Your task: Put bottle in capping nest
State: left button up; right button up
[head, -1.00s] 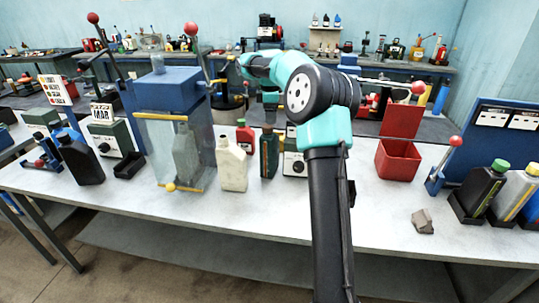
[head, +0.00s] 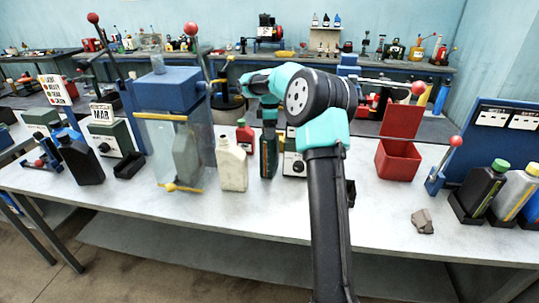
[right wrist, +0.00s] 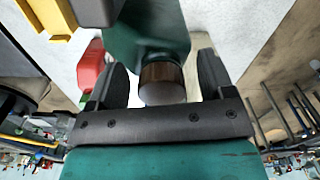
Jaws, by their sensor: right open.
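A dark green bottle (head: 268,158) stands upright on the bench, right of a cream jug (head: 231,165). My right gripper (head: 268,128) points down over its top and hides its neck in the head view. In the right wrist view my right gripper (right wrist: 163,80) is open, with one finger on each side of the bottle's brown neck (right wrist: 160,74); I cannot tell whether they touch it. The green bottle body (right wrist: 148,25) shows beyond. I cannot tell which fixture is the capping nest. My left gripper is out of view.
A small red bottle (head: 245,136) stands close behind the green bottle. A blue press (head: 167,90) with a clear guard is at left. A red open box (head: 398,160), a blue lever stand (head: 436,182) and a grey lump (head: 422,221) are at right. The front of the bench is mostly clear.

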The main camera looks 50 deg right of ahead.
jog(key=shift+c, duration=0.4)
grip_shut()
dwell(0.6)
